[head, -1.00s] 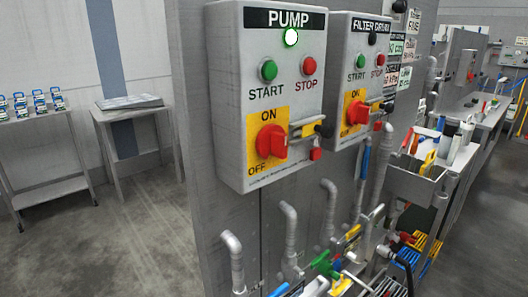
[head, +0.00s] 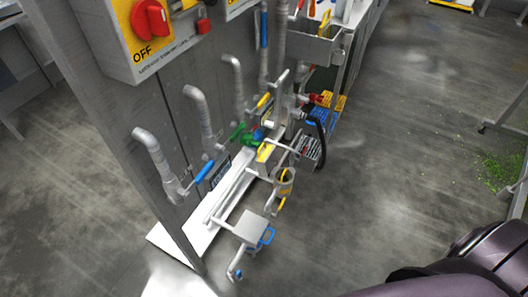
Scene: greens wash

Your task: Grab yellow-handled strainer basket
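A small round, basket-like part (head: 285,176) with yellow on it hangs low on the pipework in front of the grey panel, at the middle of the head view. It looks like the yellow-handled strainer basket, but it is too small to be sure. A yellow lever or handle (head: 266,152) is just to its upper left, and more yellow shows just below it. Neither gripper is in view.
A grey box with a blue handle (head: 252,228) stands out low in front. A blue valve lever (head: 204,172) and grey pipes (head: 153,155) line the panel. Yellow and blue crates (head: 325,112) lie behind. Open concrete floor (head: 370,215) is to the right; green scraps (head: 500,172) lie far right.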

